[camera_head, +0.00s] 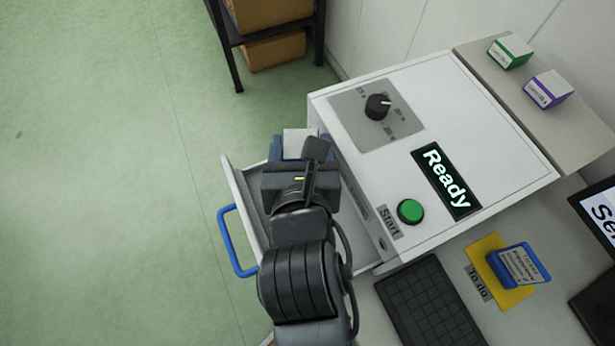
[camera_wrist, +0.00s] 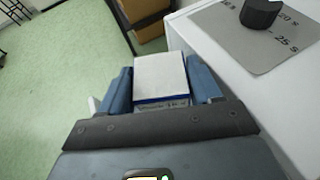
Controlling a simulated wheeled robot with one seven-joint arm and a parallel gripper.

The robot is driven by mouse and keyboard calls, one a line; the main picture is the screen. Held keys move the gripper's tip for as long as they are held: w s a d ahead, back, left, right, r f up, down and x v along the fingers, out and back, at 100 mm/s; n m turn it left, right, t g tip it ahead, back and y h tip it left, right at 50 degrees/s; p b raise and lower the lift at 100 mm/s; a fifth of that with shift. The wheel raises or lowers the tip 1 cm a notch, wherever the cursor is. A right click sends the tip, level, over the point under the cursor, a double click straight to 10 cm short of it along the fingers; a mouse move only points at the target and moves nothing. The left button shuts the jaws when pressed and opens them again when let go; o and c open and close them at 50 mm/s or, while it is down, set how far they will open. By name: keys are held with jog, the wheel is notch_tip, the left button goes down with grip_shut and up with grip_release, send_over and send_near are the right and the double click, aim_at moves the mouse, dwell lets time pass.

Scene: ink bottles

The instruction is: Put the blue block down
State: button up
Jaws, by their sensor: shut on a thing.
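The blue block is a white-topped box with a blue band and small print, and it shows in the wrist view (camera_wrist: 160,75) between my two blue fingers. My gripper (camera_wrist: 161,90) is shut on it from both sides. In the head view, the block's white top (camera_head: 299,142) shows at the end of my gripper (camera_head: 297,158). My gripper is over or just beyond the far part of an open drawer (camera_head: 238,186) with a blue handle (camera_head: 236,242). My arm hides much of the drawer's inside. I cannot tell the block's height above it.
A white machine (camera_head: 480,105) stands right of my gripper, with a black dial (camera_head: 378,106), a "Ready" display (camera_head: 447,179) and a green start button (camera_head: 411,211). Green (camera_head: 510,51) and purple (camera_head: 549,89) boxes sit behind it. A keyboard (camera_head: 430,303) and a yellow "To do" mat (camera_head: 487,262) lie in front.

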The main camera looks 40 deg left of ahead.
notch_tip(320, 180, down, 12)
jog(key=shift+r+b, duration=0.1)
jog(key=shift+b, duration=0.5)
jog(key=o, duration=1.1)
jog(key=v, duration=1.2)
